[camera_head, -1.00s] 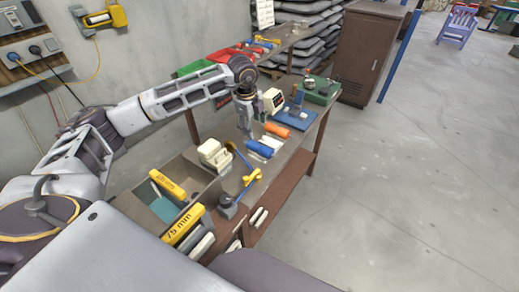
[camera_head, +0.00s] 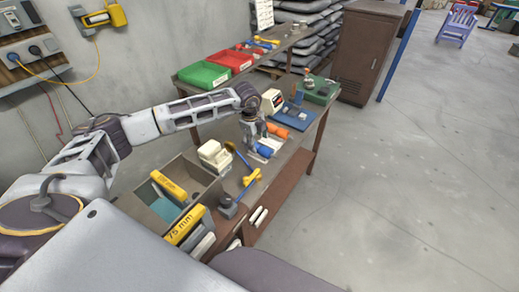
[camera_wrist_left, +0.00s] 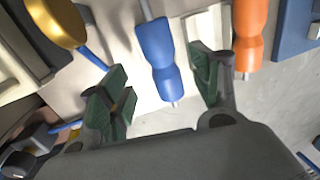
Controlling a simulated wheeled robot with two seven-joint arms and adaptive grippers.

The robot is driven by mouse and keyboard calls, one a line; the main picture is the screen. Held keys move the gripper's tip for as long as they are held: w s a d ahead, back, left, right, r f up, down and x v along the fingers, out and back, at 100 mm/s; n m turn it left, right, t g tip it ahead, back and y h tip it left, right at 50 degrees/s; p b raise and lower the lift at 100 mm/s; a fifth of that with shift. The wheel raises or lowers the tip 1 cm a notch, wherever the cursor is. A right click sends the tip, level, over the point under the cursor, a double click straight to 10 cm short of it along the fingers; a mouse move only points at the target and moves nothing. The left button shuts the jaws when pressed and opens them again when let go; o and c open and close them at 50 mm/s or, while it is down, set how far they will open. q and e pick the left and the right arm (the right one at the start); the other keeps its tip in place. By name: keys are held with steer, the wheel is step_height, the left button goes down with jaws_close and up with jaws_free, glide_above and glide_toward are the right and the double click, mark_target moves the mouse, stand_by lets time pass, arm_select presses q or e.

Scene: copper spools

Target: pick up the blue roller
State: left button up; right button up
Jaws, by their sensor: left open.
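The blue roller (camera_head: 264,152) lies on the workbench (camera_head: 292,155), partly hidden by my left gripper in the head view. My left gripper (camera_head: 256,142) is over the roller, pointing down. In the left wrist view the blue roller (camera_wrist_left: 158,55) shows between the two green fingers of the open left gripper (camera_wrist_left: 160,95), ahead of the fingertips. The fingers appear apart from the roller. My right gripper is not in view.
An orange roller (camera_head: 278,131) lies just beyond the blue one. A yellow-and-blue tool (camera_head: 250,178) lies nearer, beside a grey compartment bin (camera_head: 222,186) and a white device (camera_head: 214,155). A blue board (camera_head: 292,118) and green and red trays (camera_head: 206,74) stand farther back.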

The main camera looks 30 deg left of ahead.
mark_target(258, 146)
arm_select(q)
steer(key=shift+f, duration=0.1)
steer(key=shift+f, duration=0.15)
steer(key=shift+w+d+f+p, duration=0.15)
steer(key=shift+w+f+p, duration=0.1)
steer(key=shift+f+p, duration=0.35)
steer(key=shift+w+f, duration=0.2)
steer(key=shift+f, duration=0.65)
steer(key=shift+w+f, duration=0.15)
steer(key=shift+f, duration=0.7)
steer(key=shift+c, duration=1.3)
steer(key=c, duration=1)
steer(key=shift+r, duration=0.1)
